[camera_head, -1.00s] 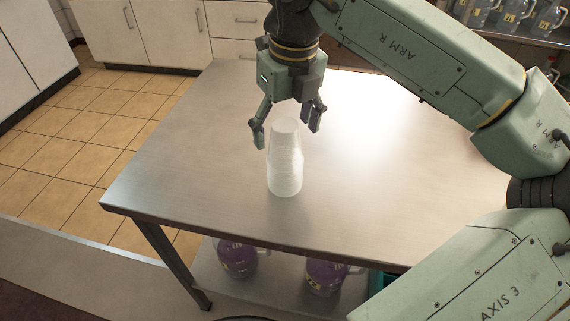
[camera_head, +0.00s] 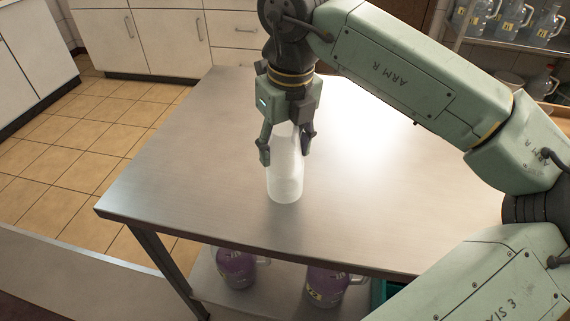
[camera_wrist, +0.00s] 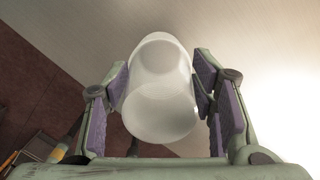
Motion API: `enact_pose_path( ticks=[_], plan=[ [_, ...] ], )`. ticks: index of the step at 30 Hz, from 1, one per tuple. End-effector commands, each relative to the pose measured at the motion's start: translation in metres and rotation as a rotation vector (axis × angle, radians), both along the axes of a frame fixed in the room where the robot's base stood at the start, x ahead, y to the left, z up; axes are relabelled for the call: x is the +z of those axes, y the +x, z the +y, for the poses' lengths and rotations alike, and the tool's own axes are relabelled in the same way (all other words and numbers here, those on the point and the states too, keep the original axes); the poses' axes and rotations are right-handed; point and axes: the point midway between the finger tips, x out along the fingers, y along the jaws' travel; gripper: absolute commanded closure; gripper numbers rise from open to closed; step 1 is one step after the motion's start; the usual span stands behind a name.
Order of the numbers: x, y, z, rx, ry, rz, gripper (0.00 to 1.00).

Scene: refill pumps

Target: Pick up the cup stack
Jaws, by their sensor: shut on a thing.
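The cup stack (camera_head: 285,180) is a column of frosted, translucent cups standing upright on the steel table (camera_head: 180,180). My gripper (camera_head: 286,150) comes down over it from above, with one finger on each side of its upper part. In the wrist view the cup stack (camera_wrist: 160,95) sits between the purple finger pads of my gripper (camera_wrist: 160,90), which is shut on it. The top of the stack is partly hidden by the gripper in the head view. Its base appears to rest on the table.
Jugs of purple liquid (camera_head: 237,267) stand on the shelf under the table. Clear jugs (camera_head: 510,20) stand on a rack at the upper right. White cabinets (camera_head: 140,40) line the back. The tabletop around the stack is clear.

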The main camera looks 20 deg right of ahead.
Motion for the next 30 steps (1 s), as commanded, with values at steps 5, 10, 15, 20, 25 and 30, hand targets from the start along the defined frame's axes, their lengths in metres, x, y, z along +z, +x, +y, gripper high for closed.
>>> enact_pose_path(
  ticks=[5,10,15,20,25,30],
  plan=[
    [0.0,0.0,0.0,0.0,0.0,0.0,0.73],
    [0.0,0.0,0.0,0.0,0.0,0.0,0.8],
    [0.0,0.0,0.0,0.0,0.0,0.0,0.8],
    [0.006,0.0,0.0,0.0,-0.002,0.0,0.8],
    [0.024,0.001,0.0,0.0,-0.003,-0.002,0.8],
    [0.034,-0.022,-0.002,-0.001,-0.001,0.001,0.8]
  ],
)
